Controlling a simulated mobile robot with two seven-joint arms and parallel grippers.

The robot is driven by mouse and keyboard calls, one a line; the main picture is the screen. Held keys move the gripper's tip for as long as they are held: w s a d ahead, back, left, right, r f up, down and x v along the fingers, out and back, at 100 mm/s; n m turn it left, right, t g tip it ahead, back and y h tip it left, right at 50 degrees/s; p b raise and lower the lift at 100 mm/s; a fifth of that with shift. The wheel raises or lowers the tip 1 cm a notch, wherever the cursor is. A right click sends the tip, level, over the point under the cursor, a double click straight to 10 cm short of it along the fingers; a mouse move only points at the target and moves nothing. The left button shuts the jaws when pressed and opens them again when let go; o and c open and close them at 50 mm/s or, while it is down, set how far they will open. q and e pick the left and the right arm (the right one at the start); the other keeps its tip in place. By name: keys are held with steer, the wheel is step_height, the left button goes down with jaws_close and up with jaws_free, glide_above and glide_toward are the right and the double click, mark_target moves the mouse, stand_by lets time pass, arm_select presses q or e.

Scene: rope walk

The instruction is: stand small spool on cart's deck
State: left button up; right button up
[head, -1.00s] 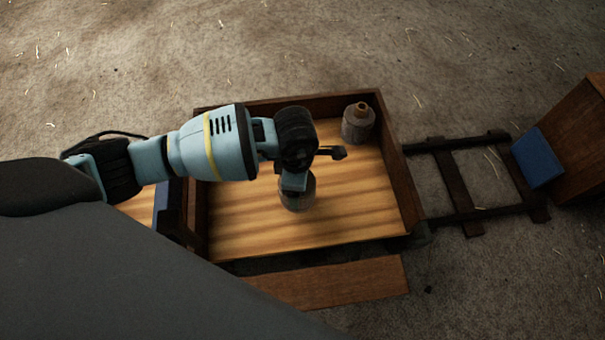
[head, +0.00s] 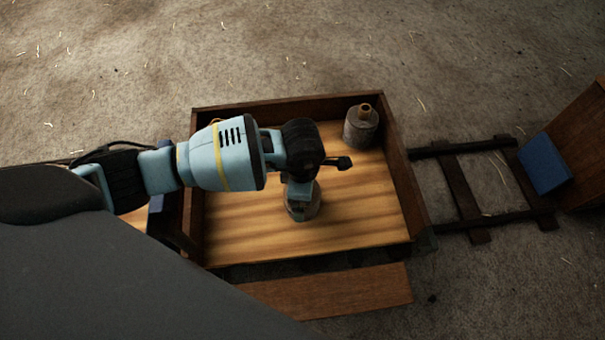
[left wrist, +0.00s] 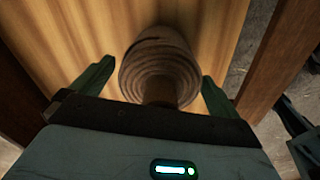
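A grey-brown spool (head: 304,211) stands upright on the bare wooden deck (head: 245,235) of the cart, near its middle. In the left wrist view the same spool (left wrist: 155,62) shows its ridged round body, with its narrow neck towards me. My left gripper (head: 301,195) points down over this spool. In the left wrist view its two fingers (left wrist: 155,85) are spread on either side of the spool, with a small gap at each side. The spool is partly hidden by the gripper in the head view. My right gripper is in neither view.
A second grey spool (head: 361,128) with a brown neck stands in the deck's far right corner. Dark wooden walls (head: 290,104) border the deck at the back and sides. A ladder-like drawbar (head: 462,190) runs right towards a wooden box with a blue pad (head: 545,163).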

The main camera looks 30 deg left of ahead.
arm_select(q)
steer(key=shift+r, duration=0.25)
step_height(320, 180, up, 12)
steer(key=p, duration=0.5)
steer(key=shift+f, duration=0.2)
steer(key=shift+r, duration=0.15)
